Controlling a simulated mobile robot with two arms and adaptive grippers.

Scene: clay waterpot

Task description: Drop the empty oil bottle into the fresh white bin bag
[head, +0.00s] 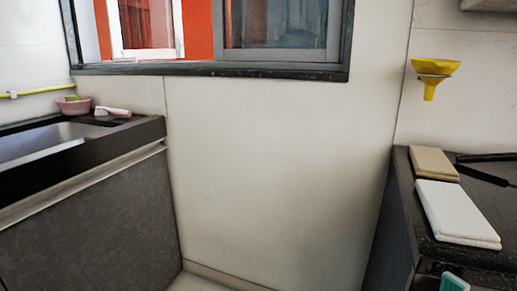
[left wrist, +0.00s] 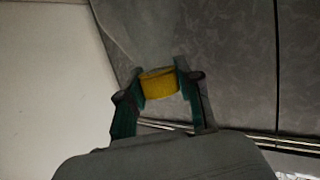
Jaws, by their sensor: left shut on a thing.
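In the left wrist view my left gripper (left wrist: 160,90) has its two teal-padded fingers closed around a yellow cap (left wrist: 159,82). A faint, see-through grey shape (left wrist: 150,45) extends beyond the cap, which looks like the body of the oil bottle. Its outline is hard to make out against the grey panel behind. Neither gripper shows clearly in the head view. I see no white bin bag in either view.
A sink counter (head: 60,200) stands at the left with a pink bowl (head: 73,105). A dark counter (head: 405,195) at the right holds a white folded cloth (head: 455,212) and a tan one (head: 433,163). A yellow funnel (head: 432,75) hangs above. A teal piece (head: 454,283) shows at the bottom edge.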

